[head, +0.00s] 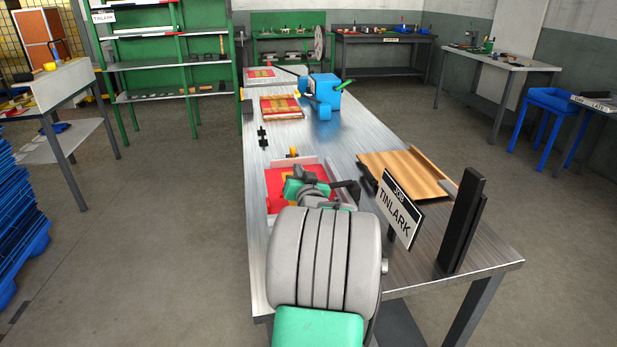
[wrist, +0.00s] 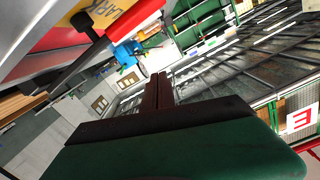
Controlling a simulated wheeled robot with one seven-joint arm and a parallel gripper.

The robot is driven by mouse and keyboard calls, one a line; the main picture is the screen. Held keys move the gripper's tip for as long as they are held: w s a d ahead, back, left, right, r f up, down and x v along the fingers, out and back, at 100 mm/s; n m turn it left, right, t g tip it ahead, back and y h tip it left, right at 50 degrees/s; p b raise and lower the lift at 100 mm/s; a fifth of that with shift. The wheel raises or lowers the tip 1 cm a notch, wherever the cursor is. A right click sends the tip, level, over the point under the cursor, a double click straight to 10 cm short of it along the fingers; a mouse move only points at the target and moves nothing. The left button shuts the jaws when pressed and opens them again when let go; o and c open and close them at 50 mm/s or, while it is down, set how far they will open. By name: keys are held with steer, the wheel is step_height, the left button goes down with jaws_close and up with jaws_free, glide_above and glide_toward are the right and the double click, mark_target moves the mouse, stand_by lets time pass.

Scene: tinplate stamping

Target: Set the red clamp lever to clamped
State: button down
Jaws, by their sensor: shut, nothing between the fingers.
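A red fixture (head: 272,183) with a pale rim lies on the near part of the metal bench, partly hidden behind my arm. In the wrist view, a red edge (wrist: 118,42) and a dark rod with a rounded end (wrist: 82,20) show at the upper left, beside a yellow plate lettered "LARK". I cannot tell whether this rod is the clamp lever, and no clearly red lever shows. My gripper (wrist: 158,77) is shut and empty, its dark fingers together, to the right of and apart from the rod.
A tan tray (head: 400,172), a TINLARK sign (head: 397,208) and a black upright post (head: 462,222) stand right of my arm. Open floor lies left of the bench.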

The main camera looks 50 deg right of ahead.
steer(key=shift+w+a+f+b, duration=0.15)
steer(key=shift+a+f+b, duration=0.05)
steer(key=shift+f+b, duration=0.6)
steer(key=shift+w+a+f+b, duration=0.2)
steer(key=shift+f+b, duration=0.55)
steer(key=shift+f, duration=0.15)
steer(key=shift+w+a+f+b, duration=0.15)
steer(key=shift+a+f+b, duration=0.05)
steer(key=shift+f+b, duration=0.6)
steer(key=s+a+r+p, duration=0.1)
steer(key=s+a+r, duration=0.3)
steer(key=s+a, duration=0.3)
steer(key=shift+s+r+p, duration=0.2)
steer(key=shift+s+p, duration=0.1)
steer(key=shift+s, duration=0.3)
steer(key=shift+a, duration=0.15)
